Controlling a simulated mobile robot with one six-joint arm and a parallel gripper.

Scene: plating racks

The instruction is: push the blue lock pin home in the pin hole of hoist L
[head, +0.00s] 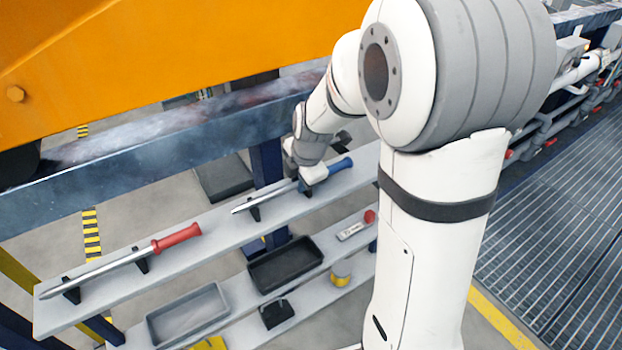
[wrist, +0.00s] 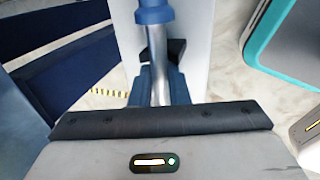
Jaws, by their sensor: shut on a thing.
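The blue lock pin (head: 341,165) lies along the upper grey shelf, its steel shaft pointing left over a black cradle. My gripper (head: 308,182) is at the pin, near the inner end of the blue handle, and is shut on it. In the wrist view the blue handle (wrist: 153,14) is at the top, and its steel shaft runs down to my gripper (wrist: 160,90). The gripper body hides the rest of the shaft. I cannot make out hoist L or its pin hole in either view.
A red-handled pin (head: 176,237) rests in black cradles on the upper shelf (head: 215,229), at left. Below are a grey tray (head: 188,314), a dark tray (head: 286,264) and small items. A large orange beam (head: 150,55) and a steel rail (head: 160,150) lie behind.

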